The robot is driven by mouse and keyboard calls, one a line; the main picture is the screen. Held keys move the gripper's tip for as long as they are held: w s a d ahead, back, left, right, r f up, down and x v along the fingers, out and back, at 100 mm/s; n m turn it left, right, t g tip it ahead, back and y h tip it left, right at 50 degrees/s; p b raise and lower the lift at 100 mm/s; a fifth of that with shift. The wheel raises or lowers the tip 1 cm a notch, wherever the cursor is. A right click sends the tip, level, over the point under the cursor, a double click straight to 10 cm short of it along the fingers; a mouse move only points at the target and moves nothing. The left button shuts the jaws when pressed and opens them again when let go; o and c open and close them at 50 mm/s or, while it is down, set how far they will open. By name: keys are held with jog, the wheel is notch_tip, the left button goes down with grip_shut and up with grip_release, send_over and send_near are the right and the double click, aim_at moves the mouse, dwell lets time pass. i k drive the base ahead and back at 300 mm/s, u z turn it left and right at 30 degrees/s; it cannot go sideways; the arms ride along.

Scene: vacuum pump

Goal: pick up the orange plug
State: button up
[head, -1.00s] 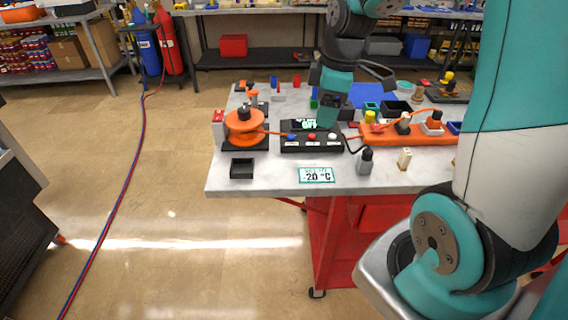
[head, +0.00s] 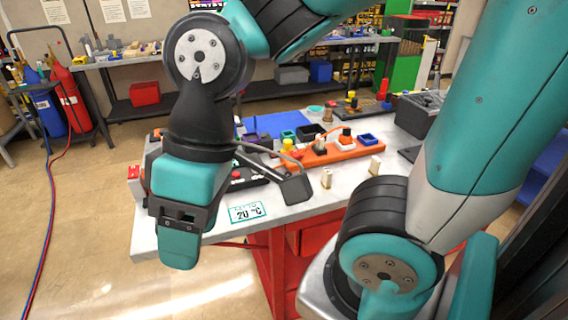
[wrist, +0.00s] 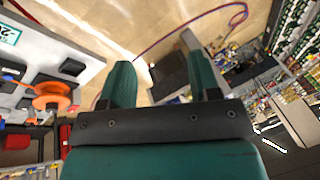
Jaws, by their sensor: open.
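My gripper (head: 178,252) hangs at the left front edge of the table, well to the left of the plug and nearer the camera. In the wrist view my gripper (wrist: 162,82) has its two teal fingers apart with nothing between them. I cannot make out the plug in the wrist view.
A temperature sign (head: 247,211) lies at the table's front edge. The wrist view shows an orange reel (wrist: 52,95) and a black tray (wrist: 72,66) on the tabletop. Small blocks stand before the strip. A blue mat (head: 268,124) lies behind. Open floor lies left of the table.

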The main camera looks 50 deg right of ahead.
aim_at(346, 137)
jog(key=z, duration=1.65)
jog(key=k, duration=0.5)
jog(key=z, duration=0.05)
jog(key=i, duration=1.15)
jog(key=u, duration=0.6)
